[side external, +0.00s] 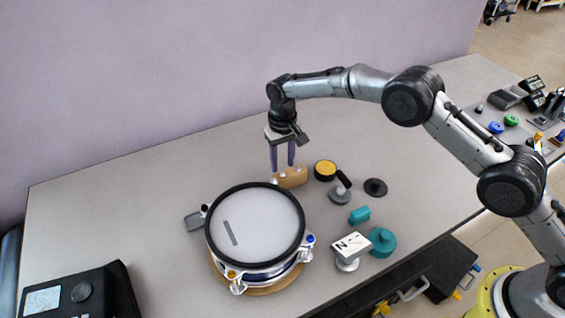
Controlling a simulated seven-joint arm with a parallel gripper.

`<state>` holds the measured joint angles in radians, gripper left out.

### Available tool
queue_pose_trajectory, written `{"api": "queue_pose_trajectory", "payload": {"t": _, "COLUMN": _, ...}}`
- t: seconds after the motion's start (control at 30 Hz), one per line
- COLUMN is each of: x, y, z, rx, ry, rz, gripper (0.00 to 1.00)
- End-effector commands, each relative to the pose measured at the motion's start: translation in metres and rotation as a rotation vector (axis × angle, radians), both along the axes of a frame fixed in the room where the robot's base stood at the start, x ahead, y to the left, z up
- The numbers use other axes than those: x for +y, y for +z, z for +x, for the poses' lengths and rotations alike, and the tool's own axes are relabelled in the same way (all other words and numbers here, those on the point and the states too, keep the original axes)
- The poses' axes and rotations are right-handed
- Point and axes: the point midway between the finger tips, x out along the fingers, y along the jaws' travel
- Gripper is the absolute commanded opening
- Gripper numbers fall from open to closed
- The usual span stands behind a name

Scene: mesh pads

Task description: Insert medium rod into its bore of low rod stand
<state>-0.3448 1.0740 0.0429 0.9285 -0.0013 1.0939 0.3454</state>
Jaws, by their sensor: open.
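My gripper (283,167) points down with its two purple fingers apart, at the tan block behind the drum. The tan block (293,179) lies on the table under and just in front of the fingertips. I cannot tell whether they touch it. It may be the low rod stand, but no bore can be made out. A small pale spot shows at its left end. I cannot pick out the medium rod with certainty. A black rod-like piece (344,179) leans tilted over a round grey base (340,195) to the right.
A large drum (285,262) with clamps stands in front of my gripper. To the right are a yellow-topped disc (325,168), a black knobbed disc (376,187), teal pieces (382,241) and a white N-marked block (351,246). The table's back left is clear.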

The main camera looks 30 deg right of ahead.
Motion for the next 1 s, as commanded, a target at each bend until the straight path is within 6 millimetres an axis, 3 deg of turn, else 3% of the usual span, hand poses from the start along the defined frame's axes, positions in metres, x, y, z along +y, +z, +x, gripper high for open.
{"api": "queue_pose_trajectory", "payload": {"t": 0.5, "x": 0.000, "y": 0.104, "z": 0.000, "rx": -0.004, "ry": 0.000, "rz": 0.001, "gripper": 0.46}}
{"api": "queue_pose_trajectory", "payload": {"t": 0.7, "x": 0.000, "y": 0.124, "z": 0.000, "rx": -0.002, "ry": 0.000, "rz": 0.001, "gripper": 0.46}}
{"api": "queue_pose_trajectory", "payload": {"t": 1.0, "x": 0.000, "y": 0.129, "z": 0.000, "rx": 0.000, "ry": 0.000, "rz": 0.000, "gripper": 0.46}}
